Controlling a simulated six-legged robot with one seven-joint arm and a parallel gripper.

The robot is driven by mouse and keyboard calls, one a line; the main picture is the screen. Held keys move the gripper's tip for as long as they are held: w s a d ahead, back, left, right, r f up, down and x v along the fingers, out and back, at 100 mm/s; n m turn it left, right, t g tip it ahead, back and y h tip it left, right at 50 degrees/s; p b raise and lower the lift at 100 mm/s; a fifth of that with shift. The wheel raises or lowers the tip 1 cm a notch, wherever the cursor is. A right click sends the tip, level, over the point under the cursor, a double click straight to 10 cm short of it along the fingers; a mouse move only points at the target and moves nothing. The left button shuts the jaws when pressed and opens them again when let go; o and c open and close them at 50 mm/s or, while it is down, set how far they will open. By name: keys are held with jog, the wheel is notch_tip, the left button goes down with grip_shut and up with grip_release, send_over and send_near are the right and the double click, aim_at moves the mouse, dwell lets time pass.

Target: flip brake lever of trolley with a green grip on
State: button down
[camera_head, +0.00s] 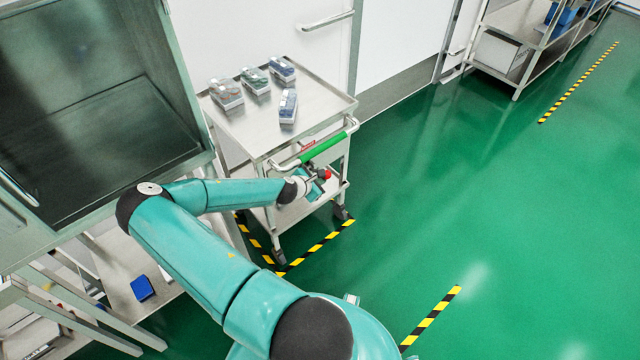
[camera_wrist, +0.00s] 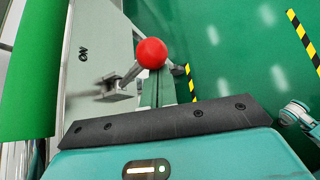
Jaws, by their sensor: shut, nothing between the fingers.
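The trolley (camera_head: 235,113) with the green grip (camera_head: 323,148) on its handle stands beside the washer. Its brake lever has a red ball knob (camera_head: 326,174), which sits below the grip. In the wrist view the red knob (camera_wrist: 151,53) is on a thin rod that rises from a small bracket (camera_wrist: 115,87) on a grey panel marked "ON". My gripper (camera_head: 314,186) is at the lever, and in the wrist view its shut fingers (camera_wrist: 160,84) reach up to the knob and partly pass behind it. Nothing is held. I cannot tell whether the fingers touch the knob.
Several small boxes (camera_head: 288,105) lie on the trolley top. The open washer chamber (camera_head: 85,125) is at the left. Yellow-black floor tape (camera_head: 325,243) runs under the trolley. Shelving (camera_head: 505,55) stands at the back right. The green floor at the right is clear.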

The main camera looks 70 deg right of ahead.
dwell(0.5)
notch_tip(320, 180, down, 4)
jog(key=a, duration=0.1)
jog(key=w+d+v, duration=0.1)
jog(key=w+v, duration=0.1)
jog(key=v, duration=0.8)
jog(key=shift+a+r, duration=0.15)
jog(key=shift+r, duration=0.1)
jog(key=shift+w, duration=0.15)
